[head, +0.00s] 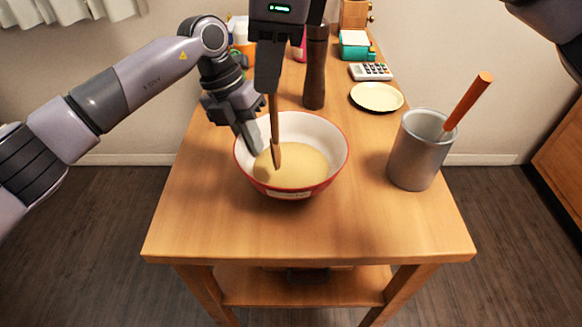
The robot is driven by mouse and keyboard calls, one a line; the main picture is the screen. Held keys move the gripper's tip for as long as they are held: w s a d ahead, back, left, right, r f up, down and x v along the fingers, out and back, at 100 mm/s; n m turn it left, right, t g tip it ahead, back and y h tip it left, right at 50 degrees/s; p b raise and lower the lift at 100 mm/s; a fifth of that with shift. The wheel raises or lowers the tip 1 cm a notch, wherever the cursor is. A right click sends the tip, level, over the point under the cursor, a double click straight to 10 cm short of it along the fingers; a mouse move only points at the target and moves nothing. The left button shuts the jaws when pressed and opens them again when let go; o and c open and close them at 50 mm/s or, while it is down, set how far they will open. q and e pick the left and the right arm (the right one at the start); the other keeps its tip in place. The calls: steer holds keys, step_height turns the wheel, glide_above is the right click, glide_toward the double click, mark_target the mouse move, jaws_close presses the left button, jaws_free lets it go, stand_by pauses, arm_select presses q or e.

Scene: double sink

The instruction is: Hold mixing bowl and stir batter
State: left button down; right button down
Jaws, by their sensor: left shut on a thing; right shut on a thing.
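The mixing bowl (325,178), red outside and white inside, stands upright on the wooden table. Pale yellow batter (306,165) covers its bottom. My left gripper (250,138) is shut on the bowl's left rim, with a finger reaching down inside the wall. My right gripper (269,84) comes down from the top, above the bowl's far left side. It is shut on the handle of a wooden spoon (274,125). The spoon stands nearly upright, and its lower end is in the batter, left of the middle. Its very tip is hard to make out.
A grey metal canister (415,160) with an orange-handled utensil (467,103) stands right of the bowl. Behind are a dark wooden mill (315,75), a cream plate (377,97), a calculator (371,71) and a teal box (355,47). The table front (300,235) is clear.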

steer(key=shift+w+a+v, duration=0.15)
steer(key=shift+v, duration=0.85)
steer(key=shift+w+a+v, duration=0.15)
steer(key=shift+v, duration=0.85)
steer(key=shift+w+a+v, duration=0.1)
steer(key=shift+a+v, duration=0.05)
steer(key=shift+v, duration=0.85)
steer(key=shift+r, duration=0.1)
arm_select(q)
steer(key=c, duration=1.2)
jaws_free()
steer(key=v, duration=1.2)
